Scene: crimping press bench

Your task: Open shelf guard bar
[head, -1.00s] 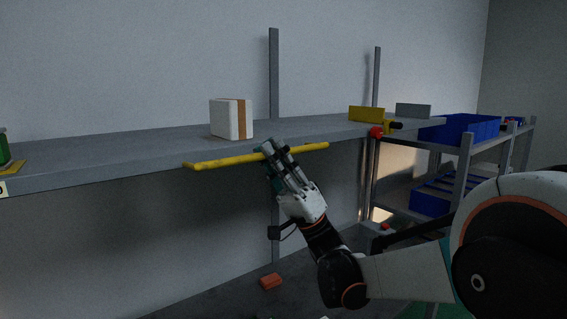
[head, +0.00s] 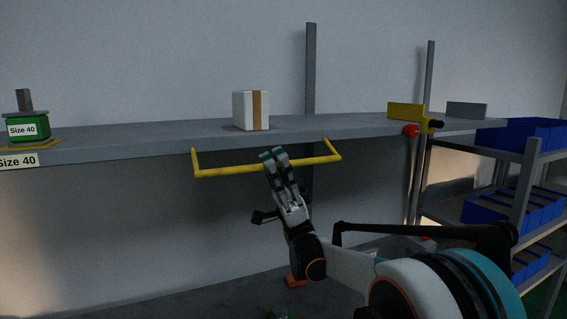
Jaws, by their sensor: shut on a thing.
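The yellow shelf guard bar (head: 230,171) is a U-shaped rod at the front edge of the grey shelf (head: 190,141). Its long rod hangs a little below and in front of the edge, with an end arm rising at each side. My gripper (head: 273,157) is shut on the bar near the middle of the long rod. The fingers hide the part of the rod that they hold.
A white box with a brown stripe (head: 243,110) stands on the shelf behind the bar. A green block marked Size 40 (head: 30,128) is at the left. A yellow block (head: 405,111) and a red knob (head: 411,131) are at the right. Blue bins (head: 520,135) fill a rack.

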